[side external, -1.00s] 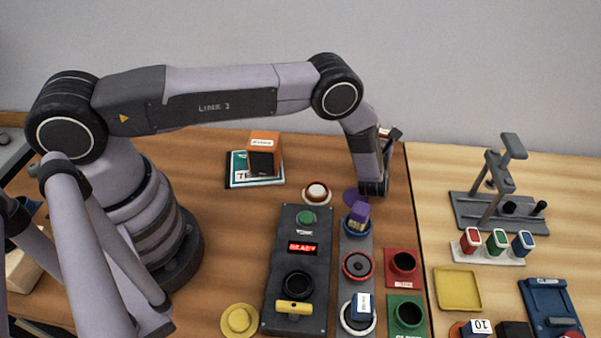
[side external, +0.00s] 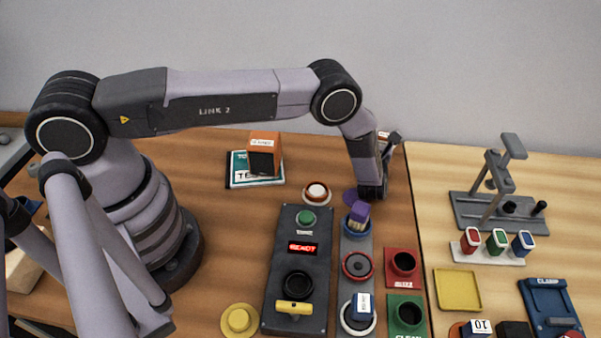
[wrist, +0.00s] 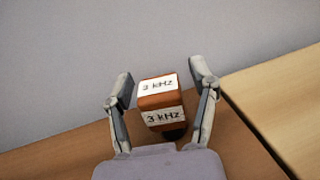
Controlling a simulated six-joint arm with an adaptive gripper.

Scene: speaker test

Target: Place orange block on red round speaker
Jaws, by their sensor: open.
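An orange block (wrist: 158,100) with white "3 kHz" labels stands between the spread fingers of my gripper (wrist: 160,75) in the wrist view. Gaps show on both sides of it. In the side view, my gripper (side external: 390,140) is at the far edge of the brown table, mostly behind my wrist, which hides most of the block there. The red round speaker (side external: 345,267), a black disc with a red rim, lies on the grey strip nearer the camera. Nothing is on it.
A purple block (side external: 359,213) sits tilted on the blue round speaker (side external: 350,229); a blue block (side external: 362,303) is on the white one. A dark control panel (side external: 283,262) and red and green holders flank the strip.

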